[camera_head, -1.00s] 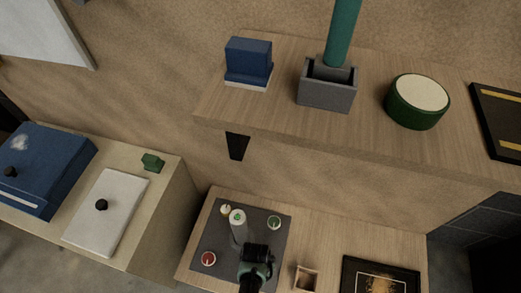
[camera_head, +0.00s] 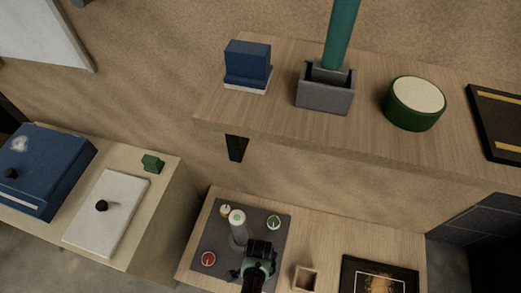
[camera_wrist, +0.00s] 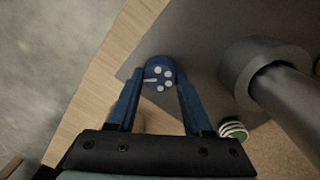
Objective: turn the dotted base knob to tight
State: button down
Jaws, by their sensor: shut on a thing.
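The dotted base knob (camera_wrist: 158,74) is round and blue, with several white dots and a pale pointer line towards the left on its face. In the wrist view it sits on the dark grey panel, between the fingertips of my gripper (camera_wrist: 160,82). The blue fingers touch it from both sides and are shut on it. In the head view my gripper (camera_head: 258,262) is over the front right part of the panel (camera_head: 212,236), and the knob is hidden behind it.
A thick grey post (camera_wrist: 285,92) rises close to the knob. A green striped knob (camera_wrist: 233,130) is near it. A red knob (camera_head: 208,259), a cream knob (camera_head: 226,210) and a green knob (camera_head: 274,222) surround my gripper. A small wooden box (camera_head: 305,279) stands to the right.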

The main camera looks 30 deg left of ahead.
jog(key=m, duration=0.6)
jog(key=shift+m, duration=0.3)
dwell(0.4)
jog(key=shift+c, duration=1.6)
grip_release()
notch_tip(320, 180, up, 13)
jog(key=p, duration=0.7)
jog(key=shift+w, duration=0.3)
jog(key=shift+f, duration=0.1)
